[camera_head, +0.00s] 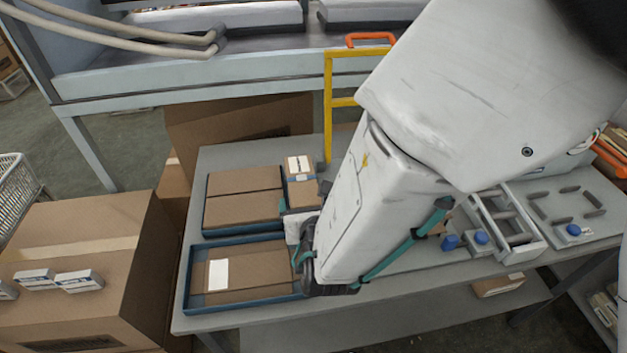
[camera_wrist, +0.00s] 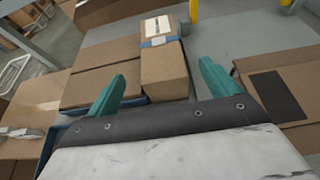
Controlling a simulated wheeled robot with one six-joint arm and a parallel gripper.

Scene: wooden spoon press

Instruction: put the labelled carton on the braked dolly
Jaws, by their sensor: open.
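A small brown carton (camera_head: 302,194) with a white label and a blue band stands on the grey worktop, beside a flat carton in the far blue-rimmed base (camera_head: 204,218). In the wrist view the small carton (camera_wrist: 165,76) lies ahead of my gripper (camera_wrist: 166,76), lined up with the gap between its teal fingers. My gripper (camera_head: 292,232) is open and empty; whether the fingers flank the carton is unclear. A flat carton (camera_head: 258,277) with a white label lies in the near blue-rimmed base (camera_head: 188,293). No wheels or brake show on either base.
A carton with a dark patch (camera_wrist: 236,72) is right of my gripper. My arm hides the worktop's middle. A large carton (camera_head: 85,255) stands left; a metal rack (camera_head: 507,222) is right.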

